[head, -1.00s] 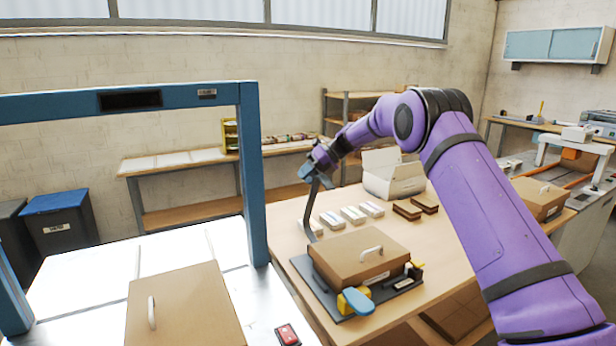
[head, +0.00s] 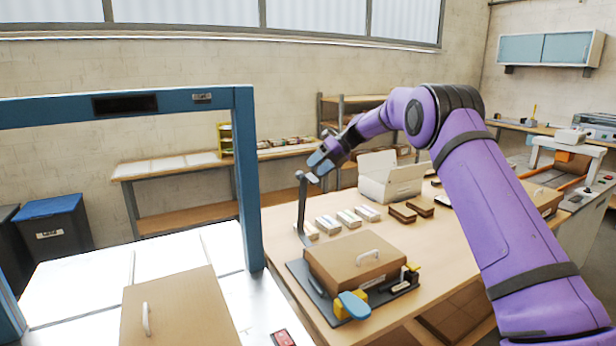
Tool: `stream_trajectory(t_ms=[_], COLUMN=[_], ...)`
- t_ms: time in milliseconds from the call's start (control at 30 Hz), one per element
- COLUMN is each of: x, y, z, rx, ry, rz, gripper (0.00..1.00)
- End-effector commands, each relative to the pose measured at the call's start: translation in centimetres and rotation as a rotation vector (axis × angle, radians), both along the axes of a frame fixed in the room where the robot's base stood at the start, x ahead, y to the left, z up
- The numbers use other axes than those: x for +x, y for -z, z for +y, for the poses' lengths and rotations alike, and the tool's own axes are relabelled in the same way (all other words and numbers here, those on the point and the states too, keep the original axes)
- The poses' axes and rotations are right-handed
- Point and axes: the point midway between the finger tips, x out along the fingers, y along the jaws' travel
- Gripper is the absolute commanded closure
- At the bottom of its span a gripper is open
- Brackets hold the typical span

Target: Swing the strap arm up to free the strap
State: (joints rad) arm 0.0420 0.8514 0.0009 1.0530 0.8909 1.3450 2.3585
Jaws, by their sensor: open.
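The strap arm (head: 301,208) is a dark, thin lever at the back left corner of a dark base plate (head: 300,270). It stands nearly upright, with a pale grip (head: 312,178) at its top. My gripper (head: 317,165) is open just above and to the right of that grip; whether they touch I cannot tell. A brown case (head: 338,262) with a white handle lies on the plate, with a blue paddle on a yellow mount (head: 354,304) at its front. I cannot make out the strap itself.
Several small white packs (head: 349,218), brown blocks (head: 403,213) and a white open box (head: 390,178) stand on the table behind the case. A blue frame (head: 247,180) over a silver bed rises at left. The air around the lever's top is mostly clear.

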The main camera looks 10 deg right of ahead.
Motion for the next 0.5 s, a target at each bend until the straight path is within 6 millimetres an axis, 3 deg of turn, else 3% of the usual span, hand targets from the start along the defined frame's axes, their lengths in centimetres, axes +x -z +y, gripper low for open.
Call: stream_trajectory(t_ms=[200, 500], x=[-0.1, -0.2], y=[-2.0, -2.7], z=[-2.4, -3.2], rx=[-0.001, -0.001], ry=[0.0, -0.001], rz=[-0.001, 0.0], gripper=[0.44, 0.44])
